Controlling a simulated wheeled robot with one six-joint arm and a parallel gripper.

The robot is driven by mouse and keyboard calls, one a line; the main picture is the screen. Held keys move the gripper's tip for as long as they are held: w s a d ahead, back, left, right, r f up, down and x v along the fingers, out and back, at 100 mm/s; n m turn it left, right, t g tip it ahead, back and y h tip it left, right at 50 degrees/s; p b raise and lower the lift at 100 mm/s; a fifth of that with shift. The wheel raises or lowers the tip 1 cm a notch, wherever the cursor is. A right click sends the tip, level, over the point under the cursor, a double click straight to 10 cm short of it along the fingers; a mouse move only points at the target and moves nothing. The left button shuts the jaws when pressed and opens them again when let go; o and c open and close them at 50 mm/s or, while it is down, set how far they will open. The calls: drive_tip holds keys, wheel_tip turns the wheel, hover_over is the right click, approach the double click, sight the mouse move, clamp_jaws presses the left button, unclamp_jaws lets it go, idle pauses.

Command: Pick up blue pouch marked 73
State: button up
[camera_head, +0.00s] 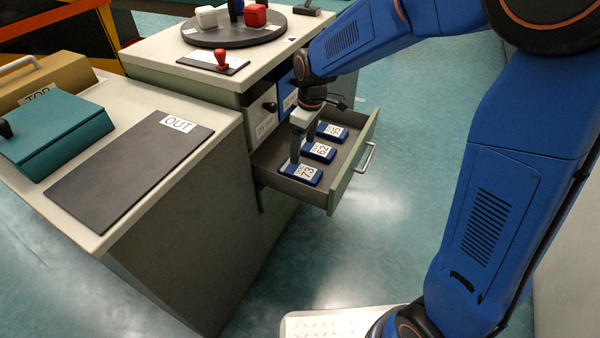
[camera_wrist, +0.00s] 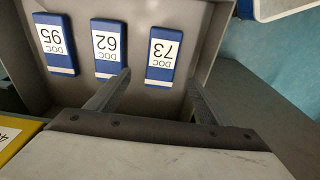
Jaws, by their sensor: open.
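The blue pouch marked 73 (camera_head: 300,173) lies flat in the open drawer (camera_head: 352,185), nearest the front in the head view. It has a white label reading DOC 73 and also shows in the wrist view (camera_wrist: 163,56). Blue pouches marked 62 (camera_head: 319,152) and 95 (camera_head: 332,132) lie in a row beside it. My gripper (camera_head: 296,156) points down over the drawer, open and empty. In the wrist view its fingertips (camera_wrist: 160,78) are spread to either side of pouch 73's near end, apparently above it. The exact height is unclear.
The drawer walls enclose the pouches, with a handle (camera_head: 365,158) on its front. A grey OUT mat (camera_head: 130,165) lies on the left counter beside a teal box (camera_head: 55,135). A red stamp (camera_head: 221,59) and round turntable (camera_head: 215,38) stand on the cabinet.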

hover_over(300, 170)
drive_tip(key=f, duration=0.4)
drive_tip(key=shift+w+d+f, duration=0.1)
drive_tip(key=shift+w+d, duration=0.05)
drive_tip(key=shift+d, duration=0.15)
drive_tip(key=shift+a+f, duration=0.2)
drive_tip(key=shift+f, duration=2.5)
drive_tip(key=c, duration=1.2)
